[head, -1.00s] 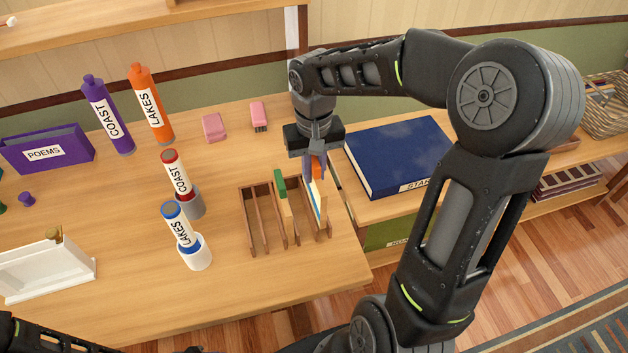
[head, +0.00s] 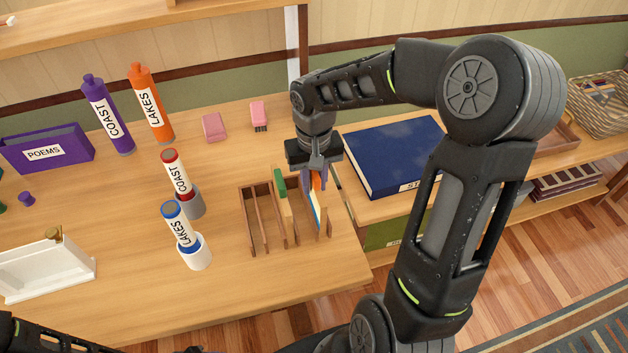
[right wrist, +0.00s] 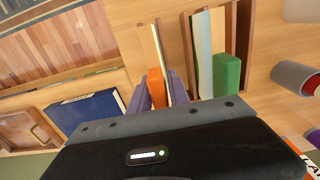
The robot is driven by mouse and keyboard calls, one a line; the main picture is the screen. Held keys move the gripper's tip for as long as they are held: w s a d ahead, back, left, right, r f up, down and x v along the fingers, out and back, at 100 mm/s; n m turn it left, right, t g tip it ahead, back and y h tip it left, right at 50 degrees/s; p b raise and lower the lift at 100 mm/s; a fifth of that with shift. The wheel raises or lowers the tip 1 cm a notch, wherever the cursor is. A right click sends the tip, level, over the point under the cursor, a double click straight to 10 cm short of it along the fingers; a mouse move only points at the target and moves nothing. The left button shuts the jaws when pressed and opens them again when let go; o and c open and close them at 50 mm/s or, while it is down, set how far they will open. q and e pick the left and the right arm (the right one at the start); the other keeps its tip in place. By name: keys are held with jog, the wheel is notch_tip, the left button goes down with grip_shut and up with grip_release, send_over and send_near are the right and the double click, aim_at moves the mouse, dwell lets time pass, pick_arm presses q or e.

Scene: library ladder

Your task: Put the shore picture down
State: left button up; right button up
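The picture with the orange tab (head: 317,183), held by my right gripper, appears to be the shore picture. It stands upright on edge at the right end of the wooden slotted rack (head: 268,249). My right gripper (head: 312,176) is shut on the orange tab from above, and its fingers flank the tab (right wrist: 156,88) in the right wrist view. Whether the picture's lower edge is fully seated is hidden. Another picture, with a green tab (head: 280,182), stands in a middle slot and also shows in the right wrist view (right wrist: 227,75). My left gripper is not visible.
A blue book (head: 395,153) lies right of the rack. A red-capped COAST tube (head: 178,176) and blue-capped LAKES tube (head: 181,229) stand in holders to its left. Pink blocks (head: 214,127) lie behind. The desk in front of the rack is clear.

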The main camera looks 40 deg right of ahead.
jog(key=shift+o, duration=1.2)
jog(key=shift+r, duration=0.1)
jog(key=shift+r, duration=0.5)
notch_tip(320, 180, up, 11)
jog(key=shift+r, duration=0.1)
